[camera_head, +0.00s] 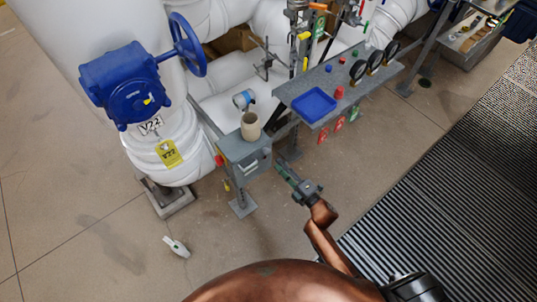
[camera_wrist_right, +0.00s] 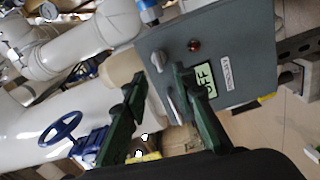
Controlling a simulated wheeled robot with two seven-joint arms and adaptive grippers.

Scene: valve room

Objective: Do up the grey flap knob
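The grey control box (camera_head: 233,151) stands on a post left of my right gripper (camera_head: 282,171) in the head view. In the right wrist view its face (camera_wrist_right: 235,40) is tilted. A small grey knob (camera_wrist_right: 158,61) with a raised flap-like grip sits near the face's edge. My right gripper (camera_wrist_right: 159,77) is open, its two dark green fingers apart, with the knob showing between and just beyond the tips. I see no contact. One finger partly covers the face and a pale part beside it. My left gripper is not in view.
A reddish round button (camera_wrist_right: 194,46) and a green display reading OFF (camera_wrist_right: 205,78) are close to the knob. A beige cup (camera_head: 250,126) stands on the box. A grey panel table with a blue tray (camera_head: 313,102) is to the right; open floor lies in front.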

